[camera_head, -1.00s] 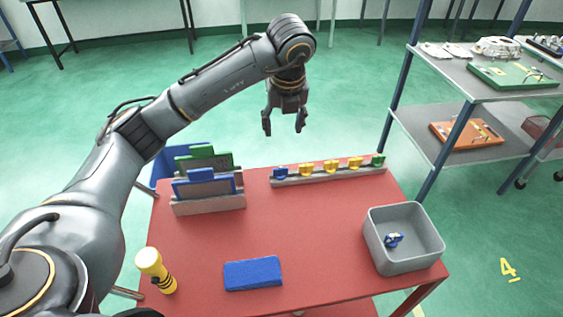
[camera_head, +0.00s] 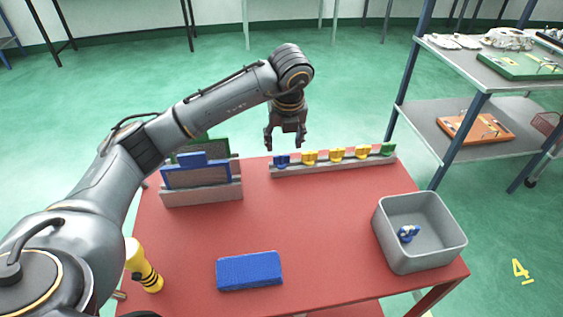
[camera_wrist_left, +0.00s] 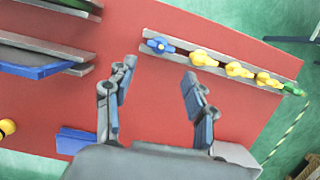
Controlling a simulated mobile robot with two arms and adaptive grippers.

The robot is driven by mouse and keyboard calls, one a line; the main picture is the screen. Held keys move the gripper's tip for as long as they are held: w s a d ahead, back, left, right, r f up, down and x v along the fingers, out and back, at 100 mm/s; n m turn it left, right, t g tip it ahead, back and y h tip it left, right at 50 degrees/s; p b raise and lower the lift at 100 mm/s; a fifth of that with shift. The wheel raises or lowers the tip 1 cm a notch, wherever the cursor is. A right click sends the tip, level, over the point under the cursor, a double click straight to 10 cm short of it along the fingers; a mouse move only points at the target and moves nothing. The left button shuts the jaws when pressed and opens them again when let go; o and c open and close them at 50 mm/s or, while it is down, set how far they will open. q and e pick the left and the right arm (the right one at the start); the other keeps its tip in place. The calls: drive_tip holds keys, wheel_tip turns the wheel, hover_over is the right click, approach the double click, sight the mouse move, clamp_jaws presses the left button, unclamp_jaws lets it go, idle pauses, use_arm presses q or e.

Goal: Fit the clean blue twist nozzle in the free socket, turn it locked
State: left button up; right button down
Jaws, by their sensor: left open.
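A rack (camera_head: 335,170) at the table's far edge holds a row of twist nozzles. A blue nozzle (camera_head: 282,160) is at its left end, several yellow nozzles (camera_head: 337,155) follow, and a green one (camera_head: 388,149) is at the right end. I cannot make out an empty socket. Another blue piece with pale spots (camera_head: 408,233) lies in a grey bin (camera_head: 467,240); its cleanness is unclear. My left gripper (camera_head: 286,146) is open and empty, near the rack's blue end. In the left wrist view its fingers (camera_wrist_left: 160,70) are apart, with the blue nozzle (camera_wrist_left: 160,46) beyond them. My right gripper is not in view.
A holder (camera_head: 202,195) with upright blue and green panels stands at the table's back left. A blue block (camera_head: 249,271) and a yellow-and-black torch-like object (camera_head: 146,272) are in front. The red table's middle is clear. A shelf unit (camera_head: 440,115) stands behind right.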

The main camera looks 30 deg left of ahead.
sight(282, 156)
use_arm(q)
drive_tip(key=x, duration=0.4)
drive_tip(key=shift+f, duration=0.1)
drive_tip(key=x, duration=0.1)
drive_tip(key=p+x, duration=0.1)
drive_tip(key=x, duration=0.3)
drive_tip(key=shift+w+a, duration=0.3)
drive_tip(key=shift+c, duration=0.2)
drive_tip(key=c, duration=0.8)
drive_tip(key=shift+c, duration=0.2)
